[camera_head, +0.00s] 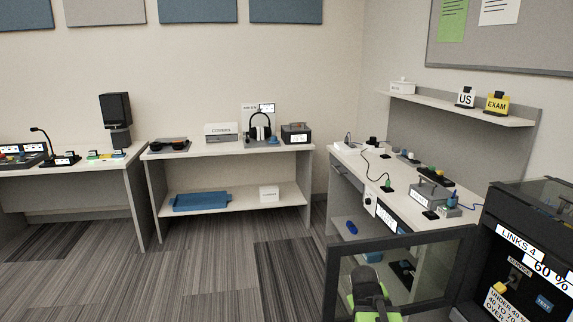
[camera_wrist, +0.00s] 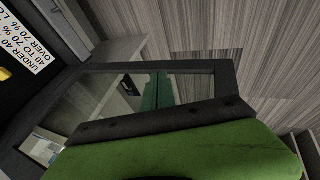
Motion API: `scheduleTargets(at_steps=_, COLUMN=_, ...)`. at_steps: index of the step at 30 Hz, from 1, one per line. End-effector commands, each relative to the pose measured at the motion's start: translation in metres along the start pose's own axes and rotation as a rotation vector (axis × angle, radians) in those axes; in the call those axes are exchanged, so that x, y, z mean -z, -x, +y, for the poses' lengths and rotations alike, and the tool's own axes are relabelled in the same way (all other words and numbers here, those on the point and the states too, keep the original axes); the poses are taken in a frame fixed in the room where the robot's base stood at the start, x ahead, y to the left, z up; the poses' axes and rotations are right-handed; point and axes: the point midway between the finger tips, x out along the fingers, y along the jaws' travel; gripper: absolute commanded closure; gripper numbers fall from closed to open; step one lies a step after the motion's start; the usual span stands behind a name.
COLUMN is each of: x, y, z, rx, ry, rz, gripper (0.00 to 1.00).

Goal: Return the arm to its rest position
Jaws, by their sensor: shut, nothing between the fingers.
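My gripper (camera_head: 372,258) is at the bottom of the head view, right of centre, with green parts on a dark body. In the wrist view its green fingers (camera_wrist: 157,92) lie together, shut with nothing between them. The open dark-framed door (camera_head: 400,243) of the black cabinet surrounds my gripper in the head view. The door frame (camera_wrist: 225,80) also shows close around the fingers in the wrist view. I cannot tell whether the gripper touches the door. The lower part of my arm is cut off by the picture edge.
The black cabinet (camera_head: 530,225) with "LINKS 4" and "60 %" labels stands at the right. A workbench (camera_head: 345,158) with small devices runs behind the door. A table (camera_head: 225,150) with headphones (camera_head: 260,126) stands at the back. The striped carpet (camera_head: 210,265) at left is clear.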

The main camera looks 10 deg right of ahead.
Motion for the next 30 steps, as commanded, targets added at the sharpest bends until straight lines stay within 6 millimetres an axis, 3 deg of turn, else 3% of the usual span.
scheduleTargets(at_steps=1, x=0.004, y=0.007, z=-0.032, rx=0.043, ry=0.019, rz=-0.009, gripper=1.00)
scheduleTargets(at_steps=6, x=-0.001, y=0.028, z=-0.118, rx=0.181, ry=0.040, rz=-0.081, gripper=1.00)
scheduleTargets(at_steps=8, x=-0.010, y=0.036, z=-0.143, rx=0.233, ry=0.032, rz=-0.128, gripper=1.00)
scheduleTargets(at_steps=12, x=-0.055, y=0.060, z=-0.181, rx=0.359, ry=-0.093, rz=-0.352, gripper=1.00)
scheduleTargets(at_steps=13, x=-0.046, y=0.077, z=-0.174, rx=0.354, ry=-0.093, rz=-0.341, gripper=1.00)
scheduleTargets(at_steps=20, x=-0.024, y=0.137, z=-0.149, rx=0.351, ry=-0.090, rz=-0.335, gripper=1.00)
scheduleTargets(at_steps=27, x=0.003, y=0.213, z=-0.118, rx=0.350, ry=-0.090, rz=-0.333, gripper=1.00)
scheduleTargets(at_steps=30, x=0.009, y=0.231, z=-0.111, rx=0.350, ry=-0.089, rz=-0.333, gripper=1.00)
